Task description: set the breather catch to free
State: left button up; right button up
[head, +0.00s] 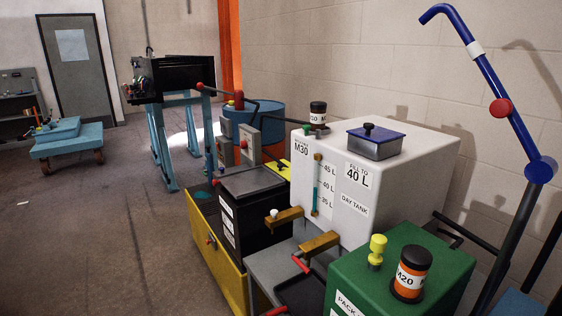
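No part that I can surely tell as the breather catch stands out. A black canister with a white band and an orange lower band, marked M20 (410,274), stands upright on the green pack (452,262). A yellow knob (377,250) stands beside it on the pack. A smaller dark canister with a white band (318,113) stands at the far left corner of the white day tank (425,150). A blue lid with a black knob (376,141) lies on the tank top. Neither of my grippers is in view.
A blue jointed pole with a red ball (501,107) rises at the right. Two ochre brackets (319,244) stick out before the tank. A black box (251,207) sits in a yellow tray (228,270). The floor at left (100,245) is mostly clear.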

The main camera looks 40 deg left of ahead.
aim_at(307, 128)
jog(key=k, duration=1.2)
jog(key=u, duration=0.85)
jog(key=i, duration=1.5)
jog(key=z, duration=0.2)
